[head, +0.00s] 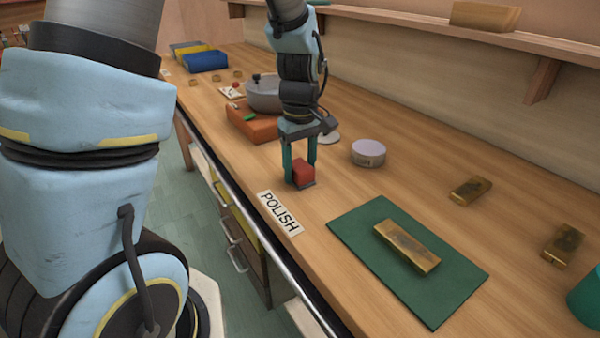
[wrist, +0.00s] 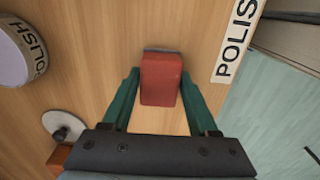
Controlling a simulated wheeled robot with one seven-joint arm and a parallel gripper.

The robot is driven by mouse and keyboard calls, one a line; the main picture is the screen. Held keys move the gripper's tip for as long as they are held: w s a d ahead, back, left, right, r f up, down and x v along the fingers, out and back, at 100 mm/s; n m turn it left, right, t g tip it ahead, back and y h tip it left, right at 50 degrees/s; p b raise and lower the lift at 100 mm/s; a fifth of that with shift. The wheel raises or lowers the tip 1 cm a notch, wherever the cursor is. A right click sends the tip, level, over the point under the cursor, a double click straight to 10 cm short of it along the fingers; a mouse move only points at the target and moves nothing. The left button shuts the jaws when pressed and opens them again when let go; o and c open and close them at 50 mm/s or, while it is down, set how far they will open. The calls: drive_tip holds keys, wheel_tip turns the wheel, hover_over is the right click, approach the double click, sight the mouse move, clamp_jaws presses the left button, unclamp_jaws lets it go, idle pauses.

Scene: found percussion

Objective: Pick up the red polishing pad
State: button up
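The red polishing pad (wrist: 161,80) is a small red block with a thin grey layer at its far edge in the wrist view. In the head view the red pad (head: 303,172) is at the table's front edge side, just behind the POLISH label. My gripper (wrist: 161,78) points down with its two green fingers on either side of the pad. In the head view my gripper (head: 300,178) reaches down to the pad at table level. Any gap between fingers and pad is too small to make out, so I cannot tell whether they press on it.
A POLISH label (head: 279,212) lies beside the pad. A round polish tin (head: 368,153) stands to the right. A green mat (head: 452,296) with a brass bar (head: 406,246) lies nearer.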

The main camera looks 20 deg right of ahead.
clamp_jaws()
idle(0.3)
